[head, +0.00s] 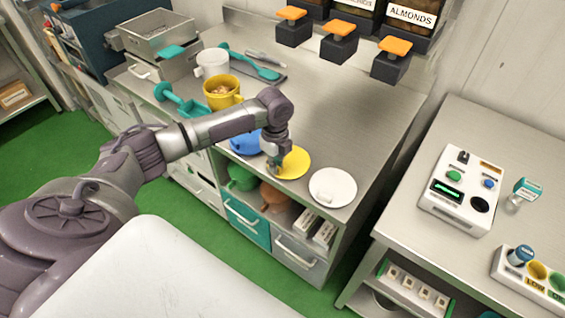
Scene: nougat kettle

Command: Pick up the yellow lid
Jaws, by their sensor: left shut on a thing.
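The yellow lid (293,163) is a flat round disc at the front edge of the steel counter. It lies between a blue lid (243,142) on its left and a white lid (333,187) on its right. My left gripper (275,166) is at the yellow lid's left side and is shut on it. The fingers hide the part they hold, and I cannot tell whether the lid is lifted off the counter. My right gripper is not in view.
On the counter (335,110) stand a yellow pot (222,92), a white pot (212,63) and teal tools. Orange-topped dispensers (390,62) line the back. A second table (410,220) with a control box (461,190) stands at right, across a gap.

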